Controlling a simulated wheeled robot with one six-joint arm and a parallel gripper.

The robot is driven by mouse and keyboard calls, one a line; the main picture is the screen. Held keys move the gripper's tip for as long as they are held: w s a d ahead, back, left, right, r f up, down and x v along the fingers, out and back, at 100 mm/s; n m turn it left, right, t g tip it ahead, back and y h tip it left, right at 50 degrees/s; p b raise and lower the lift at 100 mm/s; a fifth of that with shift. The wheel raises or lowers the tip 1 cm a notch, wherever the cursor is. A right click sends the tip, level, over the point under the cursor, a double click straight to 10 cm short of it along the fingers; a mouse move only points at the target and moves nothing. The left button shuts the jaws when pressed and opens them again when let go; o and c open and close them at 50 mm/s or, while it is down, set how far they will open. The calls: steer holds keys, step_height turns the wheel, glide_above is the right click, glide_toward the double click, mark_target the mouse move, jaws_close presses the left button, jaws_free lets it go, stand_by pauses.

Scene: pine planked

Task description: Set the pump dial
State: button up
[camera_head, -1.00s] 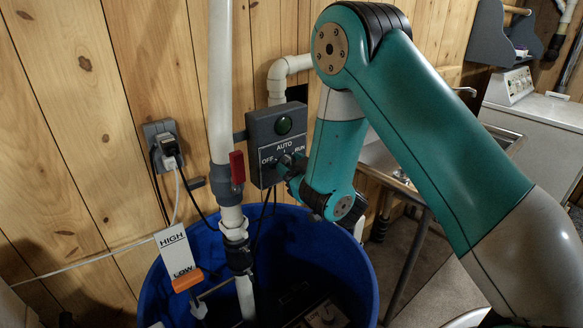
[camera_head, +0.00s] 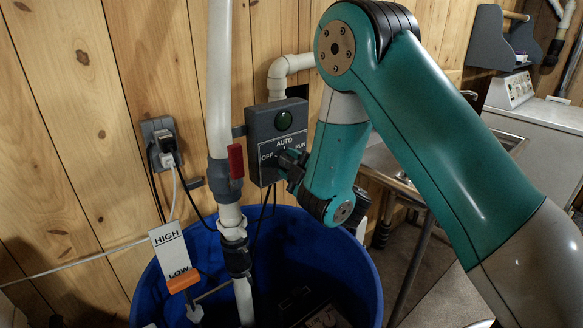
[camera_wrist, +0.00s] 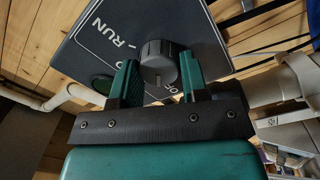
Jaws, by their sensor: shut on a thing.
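The pump dial (camera_wrist: 158,62) is a grey ribbed knob on the control box and sits between my fingers in the wrist view. The grey control box (camera_head: 253,146) hangs on the wall, with a plate reading OFF at left, AUTO at top and RUN at right. My gripper (camera_wrist: 158,76) is shut on the dial, one finger on each side. In the head view my gripper (camera_head: 291,166) covers the dial and part of the plate. I cannot tell which mark the dial points to. A dark green lamp (camera_head: 284,121) is above the plate and looks unlit.
A white vertical pipe with a red-handled valve (camera_head: 235,162) stands just left of the box. A blue barrel (camera_head: 368,262) is below. A HIGH/LOW float gauge (camera_head: 171,250) stands at its left edge. A wall outlet (camera_head: 161,145) with plugged cords is farther left.

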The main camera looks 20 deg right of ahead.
steer(key=shift+f+n, duration=0.1)
steer(key=shift+n, duration=0.7)
steer(key=o, duration=0.9)
steer(key=shift+s, duration=0.1)
